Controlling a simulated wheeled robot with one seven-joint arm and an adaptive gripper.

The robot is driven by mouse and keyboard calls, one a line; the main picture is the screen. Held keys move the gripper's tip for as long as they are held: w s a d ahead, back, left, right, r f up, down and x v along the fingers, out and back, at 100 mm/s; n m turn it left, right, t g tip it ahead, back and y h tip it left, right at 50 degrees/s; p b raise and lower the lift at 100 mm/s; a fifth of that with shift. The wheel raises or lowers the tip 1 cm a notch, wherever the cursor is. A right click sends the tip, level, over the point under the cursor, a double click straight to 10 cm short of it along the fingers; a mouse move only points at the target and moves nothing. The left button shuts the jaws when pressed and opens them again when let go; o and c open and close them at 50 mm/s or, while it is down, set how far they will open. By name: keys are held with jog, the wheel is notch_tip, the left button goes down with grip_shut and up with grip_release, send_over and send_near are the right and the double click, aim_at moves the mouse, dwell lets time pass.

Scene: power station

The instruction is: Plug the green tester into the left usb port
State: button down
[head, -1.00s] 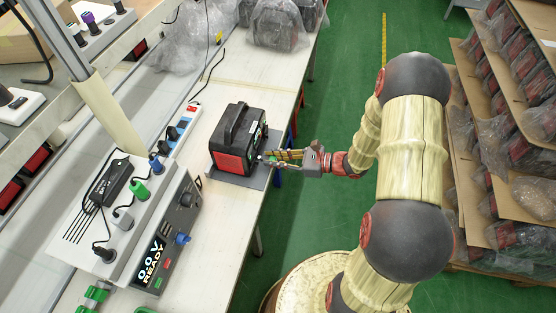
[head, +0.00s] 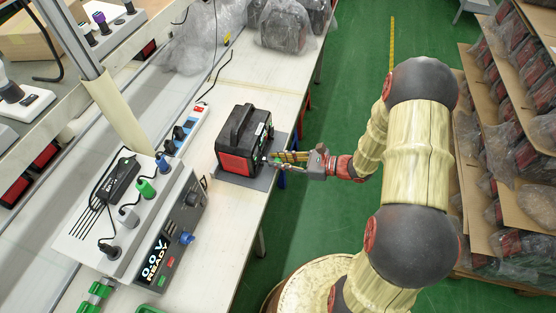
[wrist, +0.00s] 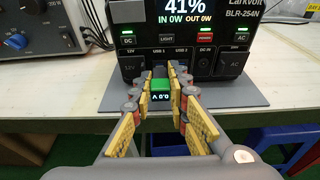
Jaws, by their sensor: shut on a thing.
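The power station (head: 238,157), black and red with a top handle, stands on the bench. In the wrist view its front panel (wrist: 217,50) shows a lit 41% display and labelled ports. My gripper (wrist: 163,86) is shut on the small green tester (wrist: 161,86), whose little screen shows 0.0 V upside down. The tester is close in front of the USB area, about under the left label. I cannot tell whether its plug is in the port. In the head view my gripper (head: 277,159) reaches the panel from the right.
A grey mat (head: 262,180) lies under the power station. A bench instrument (head: 150,255) with a 0.0 V READY display and coloured plugs stands at the left. A power strip (head: 185,137) lies behind. Shelves of wrapped units (head: 520,150) stand at the right.

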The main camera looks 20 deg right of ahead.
jog(key=shift+w+a, duration=0.45)
jog(key=shift+a, duration=0.2)
dwell(1.4)
jog(key=c, duration=1.6)
grip_release()
jog(key=shift+c, duration=0.2)
jog(key=v, duration=1.2)
